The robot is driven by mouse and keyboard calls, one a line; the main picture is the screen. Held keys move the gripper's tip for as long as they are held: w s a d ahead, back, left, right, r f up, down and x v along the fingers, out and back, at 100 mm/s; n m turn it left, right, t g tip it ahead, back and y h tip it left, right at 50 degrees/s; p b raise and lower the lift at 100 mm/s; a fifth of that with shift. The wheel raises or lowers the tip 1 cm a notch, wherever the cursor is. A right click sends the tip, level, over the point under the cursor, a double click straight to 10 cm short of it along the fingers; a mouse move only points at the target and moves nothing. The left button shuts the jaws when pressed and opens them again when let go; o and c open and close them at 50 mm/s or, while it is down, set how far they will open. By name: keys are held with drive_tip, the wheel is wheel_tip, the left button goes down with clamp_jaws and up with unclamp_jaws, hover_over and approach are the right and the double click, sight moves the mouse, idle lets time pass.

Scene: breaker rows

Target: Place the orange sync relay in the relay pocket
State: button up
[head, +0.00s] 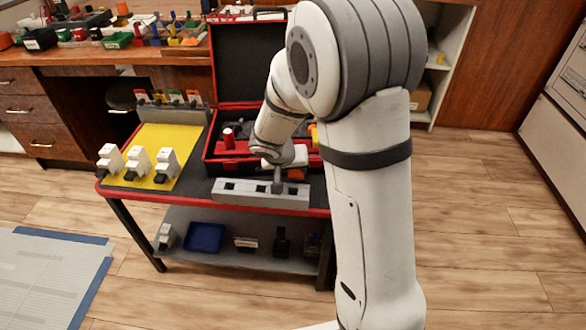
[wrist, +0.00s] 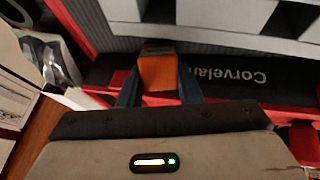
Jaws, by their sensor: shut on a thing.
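The orange sync relay (wrist: 158,72) is between the two blue fingers of my gripper (wrist: 158,88) in the wrist view. My gripper (head: 286,178) is shut on it. A pale grey block (head: 245,198) with several dark square pockets lies at the front edge of the cart, just in front of the toolbox. It also shows along the top of the wrist view (wrist: 205,42). The relay appears apart from the block; its height is hard to tell. Which opening is the relay pocket is unclear.
The open red toolbox (head: 212,152) stands behind the block, its lid (head: 245,65) raised. White breakers (head: 137,162) stand on a yellow mat (head: 165,140) at left. The lower shelf holds a blue tray (head: 204,237). My arm hides the cart's right end.

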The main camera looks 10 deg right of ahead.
drive_tip(key=shift+f+b, duration=0.2)
drive_tip(key=shift+b, duration=0.1)
drive_tip(key=o, duration=1.1)
drive_tip(key=shift+r, duration=0.2)
